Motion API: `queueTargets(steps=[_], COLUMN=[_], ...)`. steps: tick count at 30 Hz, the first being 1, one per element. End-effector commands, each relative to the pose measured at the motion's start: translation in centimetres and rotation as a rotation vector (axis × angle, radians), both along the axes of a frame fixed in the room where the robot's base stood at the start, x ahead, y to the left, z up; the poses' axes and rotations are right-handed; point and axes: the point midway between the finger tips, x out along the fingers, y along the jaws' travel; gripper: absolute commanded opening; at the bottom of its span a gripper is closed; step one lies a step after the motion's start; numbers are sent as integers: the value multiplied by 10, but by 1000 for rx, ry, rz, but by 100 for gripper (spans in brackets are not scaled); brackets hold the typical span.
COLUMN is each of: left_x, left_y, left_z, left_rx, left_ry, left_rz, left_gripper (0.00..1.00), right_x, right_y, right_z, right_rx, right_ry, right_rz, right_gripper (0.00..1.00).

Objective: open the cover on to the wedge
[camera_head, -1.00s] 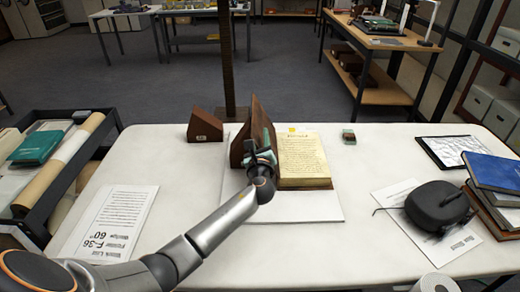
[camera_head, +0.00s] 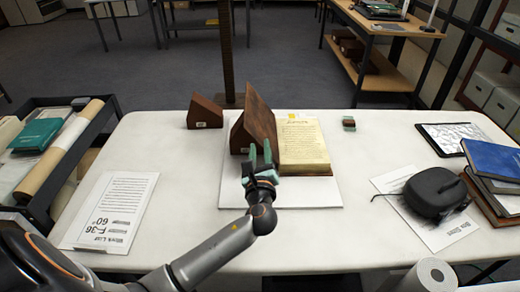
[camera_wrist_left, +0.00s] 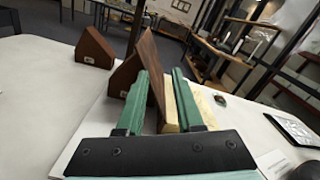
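The book lies on a white board (camera_head: 300,195), its written page block (camera_head: 303,147) facing up. Its brown cover (camera_head: 260,117) stands steeply raised at the left of the pages, tilted left against a brown wedge (camera_head: 237,137). In the left wrist view the cover (camera_wrist_left: 153,62) rises beside the wedge (camera_wrist_left: 124,77), and the pages (camera_wrist_left: 170,110) show right of it. My left gripper (camera_head: 261,155), with green fingers, is open in front of the cover and pages. It appears empty, and its fingers partly hide the cover's lower part. My right gripper is not in view.
Another brown wedge (camera_head: 205,112) stands at the back left. A small green-and-brown block (camera_head: 348,124) is behind the book. A printed sheet (camera_head: 112,210) lies left; a black device (camera_head: 436,192), tablet (camera_head: 455,136) and stacked books (camera_head: 492,165) are right. The front table is clear.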

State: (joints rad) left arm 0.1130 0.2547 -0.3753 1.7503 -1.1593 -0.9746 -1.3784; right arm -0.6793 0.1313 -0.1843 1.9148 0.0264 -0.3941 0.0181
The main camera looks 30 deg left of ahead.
Motion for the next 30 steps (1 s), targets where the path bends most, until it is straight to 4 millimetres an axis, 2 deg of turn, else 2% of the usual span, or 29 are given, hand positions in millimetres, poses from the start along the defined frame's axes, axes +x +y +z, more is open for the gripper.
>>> queueTargets(steps=[9, 11, 13, 17, 21, 24, 30], left_x=[-1, -7, -21, -71, -143, -186, -251], left_y=[0, 1, 3, 4, -11, -28, -60], left_z=[-2, -8, -22, -68, -114, -131, -141], left_rx=[-15, -71, -213, -676, -1221, -1495, -1840], left_ry=[0, -2, -9, -32, -62, -77, -94], left_rz=[2, 11, 37, 167, 422, 609, 941], left_gripper=[36, 36, 36, 36, 36, 36, 36], right_x=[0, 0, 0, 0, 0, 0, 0], right_y=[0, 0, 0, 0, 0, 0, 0], right_z=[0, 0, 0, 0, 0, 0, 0], right_rx=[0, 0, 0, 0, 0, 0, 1], right_ry=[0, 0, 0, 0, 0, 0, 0], right_rz=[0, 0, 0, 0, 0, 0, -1], right_gripper=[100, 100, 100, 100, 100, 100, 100])
